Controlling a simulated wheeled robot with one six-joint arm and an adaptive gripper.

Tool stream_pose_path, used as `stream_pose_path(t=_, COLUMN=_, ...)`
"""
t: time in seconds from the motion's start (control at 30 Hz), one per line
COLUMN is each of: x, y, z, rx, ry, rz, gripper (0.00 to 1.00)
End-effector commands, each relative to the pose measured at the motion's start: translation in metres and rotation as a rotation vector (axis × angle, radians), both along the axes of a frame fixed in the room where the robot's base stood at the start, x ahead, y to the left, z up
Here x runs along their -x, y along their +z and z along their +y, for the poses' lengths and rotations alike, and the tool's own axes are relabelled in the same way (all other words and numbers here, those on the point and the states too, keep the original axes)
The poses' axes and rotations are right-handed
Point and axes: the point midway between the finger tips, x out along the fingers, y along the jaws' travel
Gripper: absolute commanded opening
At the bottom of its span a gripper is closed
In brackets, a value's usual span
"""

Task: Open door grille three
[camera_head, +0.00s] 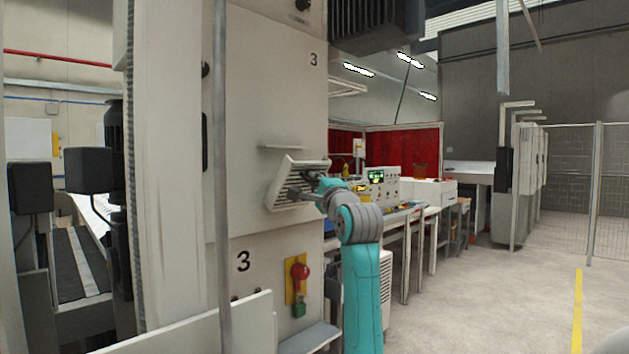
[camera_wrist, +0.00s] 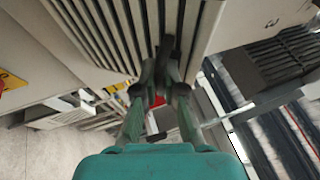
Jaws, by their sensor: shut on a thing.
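The door grille (camera_head: 292,187) is a pale slatted panel on the cabinet front, between two black number 3 marks. It is tilted out from the cabinet face below a thin ledge. My gripper (camera_head: 318,184) is at its right side, shut on the grille. In the wrist view the fingers of my gripper (camera_wrist: 165,78) close together at the edge of the slatted grille (camera_wrist: 105,35). The exact contact between the fingertips and the slats is partly hidden.
A red button on a yellow plate (camera_head: 297,283) sits on the cabinet (camera_head: 265,110) below the grille. A vertical pole (camera_head: 219,160) stands to the left. A workbench (camera_head: 410,212) with instruments is behind to the right. The floor (camera_head: 500,290) at right is clear.

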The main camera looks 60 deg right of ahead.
Motion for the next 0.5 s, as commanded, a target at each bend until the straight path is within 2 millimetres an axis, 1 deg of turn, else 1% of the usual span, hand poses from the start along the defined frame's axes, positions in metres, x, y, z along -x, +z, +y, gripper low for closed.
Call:
stream_pose_path(t=0.17, x=-0.0001, y=-0.0002, z=-0.0002, rx=-0.001, ry=0.000, rz=0.001, gripper=0.00)
stream_pose_path(t=0.2, x=0.0000, y=-0.0001, z=-0.0001, rx=-0.001, ry=0.000, rz=0.001, gripper=0.16)
stream_pose_path(t=0.27, x=0.0000, y=-0.0001, z=-0.0001, rx=-0.001, ry=0.000, rz=0.001, gripper=0.31)
stream_pose_path(t=0.3, x=0.0000, y=-0.0001, z=-0.0001, rx=-0.001, ry=0.000, rz=0.001, gripper=0.35)
stream_pose_path(t=0.5, x=-0.0002, y=0.0001, z=0.0000, rx=-0.001, ry=0.000, rz=0.001, gripper=0.35)
